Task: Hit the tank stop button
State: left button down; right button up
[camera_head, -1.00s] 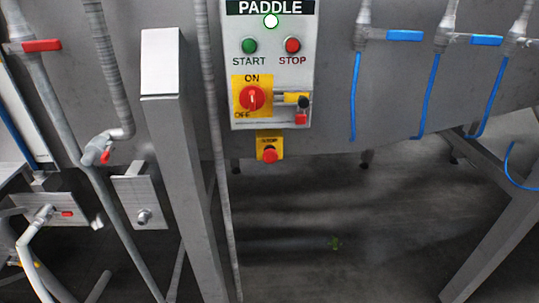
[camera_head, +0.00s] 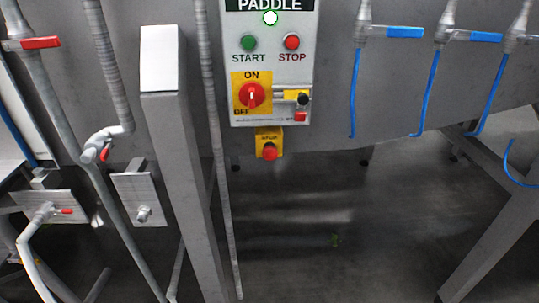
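A grey control box (camera_head: 240,105) labelled PADDLE is fixed to the front of a steel tank wall (camera_head: 400,85). On it are a green START button (camera_head: 249,42), a red STOP button (camera_head: 292,42) and a red rotary switch (camera_head: 252,95) on a yellow plate marked ON and OFF. A small yellow plate below the box carries a red mushroom button (camera_head: 269,152); its lettering is too small to read. Neither of my grippers is in view.
A steel post (camera_head: 180,170) stands left of the box. Pipes and a red-handled valve (camera_head: 40,43) are at the left. Blue-handled valves (camera_head: 405,32) with blue hoses hang at the right. Open floor (camera_head: 330,220) lies under the tank.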

aim_at(270, 155)
jog(key=z, duration=3)
jog(key=i, duration=0.75)
jog(key=u, duration=2.35)
